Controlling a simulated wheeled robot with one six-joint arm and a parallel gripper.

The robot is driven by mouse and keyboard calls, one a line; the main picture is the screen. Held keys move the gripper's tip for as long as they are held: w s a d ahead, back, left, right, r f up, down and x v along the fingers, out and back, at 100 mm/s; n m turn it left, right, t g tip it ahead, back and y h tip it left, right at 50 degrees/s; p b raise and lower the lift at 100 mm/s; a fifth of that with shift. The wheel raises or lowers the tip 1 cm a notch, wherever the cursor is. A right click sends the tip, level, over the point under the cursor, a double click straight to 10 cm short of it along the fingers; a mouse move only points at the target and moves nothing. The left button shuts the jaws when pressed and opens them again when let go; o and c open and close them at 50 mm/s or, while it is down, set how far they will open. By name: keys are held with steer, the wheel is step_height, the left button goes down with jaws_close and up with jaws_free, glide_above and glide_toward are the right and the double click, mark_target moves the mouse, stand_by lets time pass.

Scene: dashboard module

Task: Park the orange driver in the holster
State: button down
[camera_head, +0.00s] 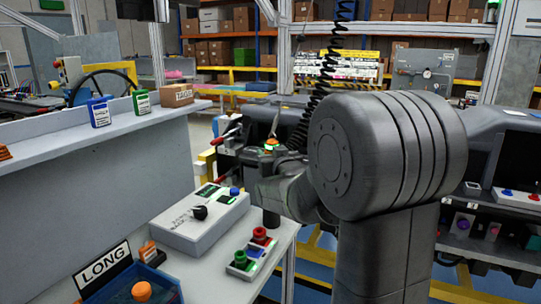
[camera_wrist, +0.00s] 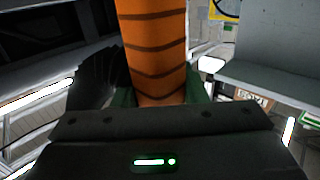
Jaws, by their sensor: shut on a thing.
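The orange driver (camera_wrist: 155,50) has dark stripes and fills the upper middle of the wrist view. My gripper (camera_wrist: 155,98) is shut on it, with green pads showing on both sides. In the head view, a small orange part of the driver (camera_head: 271,142) shows left of my large grey arm joint, under a black coiled cord. My arm hides much of the driver there. A dark upright cylinder (camera_head: 271,217) stands at the right edge of the grey worktop; I cannot tell whether it is the holster. The driver is above and apart from the worktop.
A control box (camera_head: 203,218) with a black knob and a red-and-green button block (camera_head: 250,252) sit on the worktop. A blue bin (camera_head: 125,285) labelled LONG is at front left. Dashboard modules flank my arm.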

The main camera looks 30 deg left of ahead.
steer(key=shift+f, duration=0.15)
steer(key=c, duration=0.8)
jaws_free()
steer(key=b+v, duration=0.1)
steer(key=v, duration=1.2)
steer(key=shift+s+d, duration=0.2)
steer(key=shift+d, duration=0.15)
steer(key=shift+w+a, duration=0.1)
steer(key=x, duration=0.7)
steer(key=shift+w+a+f, duration=0.1)
